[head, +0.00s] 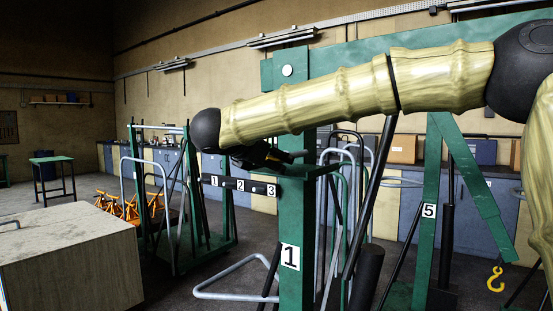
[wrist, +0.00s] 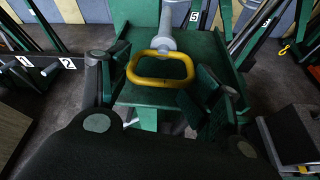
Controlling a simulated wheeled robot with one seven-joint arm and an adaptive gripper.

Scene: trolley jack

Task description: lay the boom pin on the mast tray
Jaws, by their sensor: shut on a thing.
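The boom pin (wrist: 160,69) shows in the wrist view, with a yellow loop handle and a grey shaft pointing away from me. My gripper (wrist: 158,85) has one finger on each side of the yellow handle and is shut on it. The green mast tray (wrist: 145,98) lies beneath the pin; I cannot tell whether the pin touches it.
The green mast (head: 295,220) bears label 1. A dark bar (head: 241,185) with labels 1, 2 and 3 sticks out left of the tray. A green post (head: 428,225) labelled 5 and a yellow hook (head: 495,279) are at right. A grey-topped cabinet (head: 65,250) stands front left.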

